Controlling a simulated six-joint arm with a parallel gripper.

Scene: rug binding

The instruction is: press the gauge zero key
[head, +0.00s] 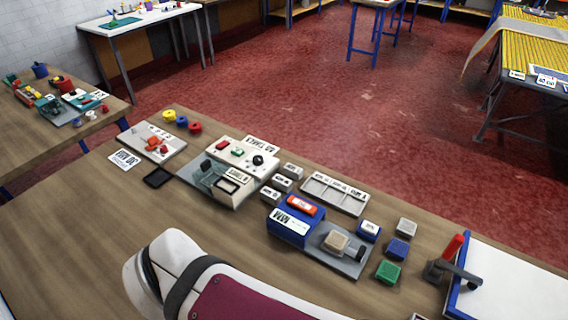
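The gauge (284,235) is a blue box near the right middle of the bench in the head view. It has a white label reading MM and a red panel (301,205) on top. Its grey base plate (336,262) carries a tan block (335,241) and a dark round part (360,253). I cannot tell which part is the zero key. A white and maroon part of my arm fills the bottom of the view, in front of the gauge. My gripper is not in view.
A beige-and-grey machine (233,165) stands left of the gauge. Small grey, blue and green blocks (388,271) lie to its right, with a red-handled tool (452,246) farther right. A grey tray (335,194) lies behind it. The bench's left front (65,235) is clear.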

